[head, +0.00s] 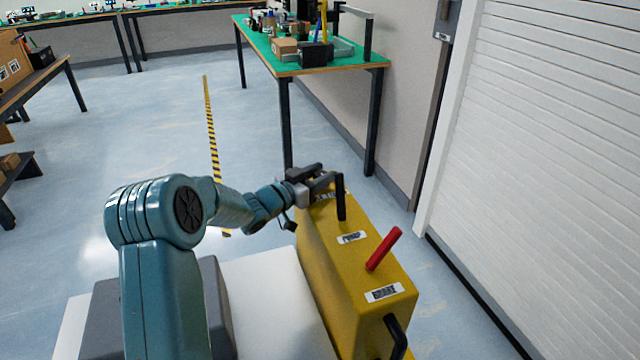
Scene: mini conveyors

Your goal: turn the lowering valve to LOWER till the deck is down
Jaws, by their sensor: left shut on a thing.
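A yellow box (325,265) with labelled controls stands right of centre in the head view. My left gripper (322,182) is over its far end, shut on what appears to be the lowering valve. The jaws hide most of the valve, so its turn angle cannot be read. A pale marking on the box beside the jaws is partly covered. A black upright lever (341,200) stands right beside the gripper. A white flat surface (272,290), possibly the deck, lies left of the box; its height is unclear. My right gripper is out of view.
A red lever (384,249) leans up from the box's near half, and a black handle (397,335) is on its near end. A green-topped table (375,62) stands behind. A white shutter (550,150) is at right. The floor at left is open.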

